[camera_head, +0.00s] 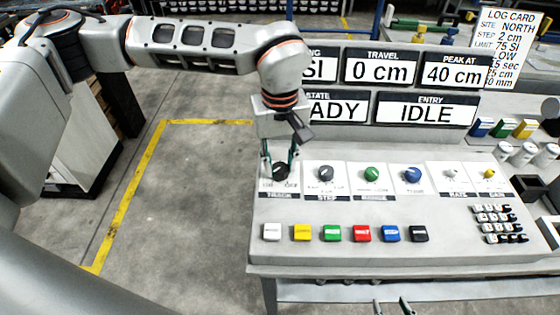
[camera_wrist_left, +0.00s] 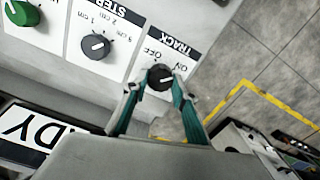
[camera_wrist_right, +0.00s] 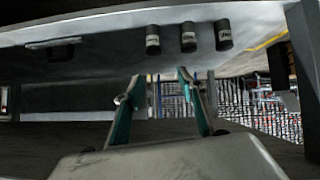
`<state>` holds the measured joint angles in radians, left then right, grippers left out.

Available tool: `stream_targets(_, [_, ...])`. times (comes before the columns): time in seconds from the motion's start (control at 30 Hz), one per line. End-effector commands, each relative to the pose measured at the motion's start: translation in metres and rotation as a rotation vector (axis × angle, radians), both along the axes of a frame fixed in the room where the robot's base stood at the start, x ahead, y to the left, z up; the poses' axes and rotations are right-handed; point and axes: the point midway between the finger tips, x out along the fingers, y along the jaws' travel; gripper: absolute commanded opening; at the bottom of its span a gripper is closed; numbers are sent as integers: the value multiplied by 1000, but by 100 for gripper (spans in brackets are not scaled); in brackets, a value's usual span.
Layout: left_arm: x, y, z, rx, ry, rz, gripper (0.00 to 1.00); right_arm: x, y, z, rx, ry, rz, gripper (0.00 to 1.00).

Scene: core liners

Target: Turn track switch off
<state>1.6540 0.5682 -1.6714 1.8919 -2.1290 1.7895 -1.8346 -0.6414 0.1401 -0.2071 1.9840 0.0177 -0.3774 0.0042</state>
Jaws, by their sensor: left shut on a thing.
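The track switch is a black knob (camera_head: 281,171) at the left end of the console's knob row. In the left wrist view the knob (camera_wrist_left: 160,77) has a white line lying roughly sideways, with OFF and ON printed beside it; I cannot tell surely which mark the line points at. My left gripper (camera_head: 279,165) reaches down from above, its fingers on both sides of the knob. In the left wrist view its fingertips (camera_wrist_left: 156,84) are shut on it. My right gripper (camera_head: 392,307) is open and empty, low at the console's front; it also shows in the right wrist view (camera_wrist_right: 157,85).
The step knob (camera_head: 326,174) sits just right of the track switch, with several more knobs beyond. A row of coloured buttons, including a white one (camera_head: 272,232), lies in front. Display panels (camera_head: 425,109) stand behind; one reads IDLE. Open floor lies left of the console.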

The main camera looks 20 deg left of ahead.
Motion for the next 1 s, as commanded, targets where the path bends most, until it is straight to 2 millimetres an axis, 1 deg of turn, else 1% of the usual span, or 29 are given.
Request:
stream_targets(0.17, [0,0,0,0,0,21,5,1,0,2,0,-2,-1,40])
stream_targets(0.37, [0,0,1,1,1,106,5,2,0,6,4,-6,-2,40])
stream_targets(0.57, [0,0,2,0,0,260,5,2,1,10,9,-7,-2,40])
stream_targets(0.7, [-1,0,1,1,1,393,5,1,3,12,14,-5,-2,40])
stream_targets(1.0, [-1,0,1,1,1,678,5,-4,3,10,15,9,-1,40])
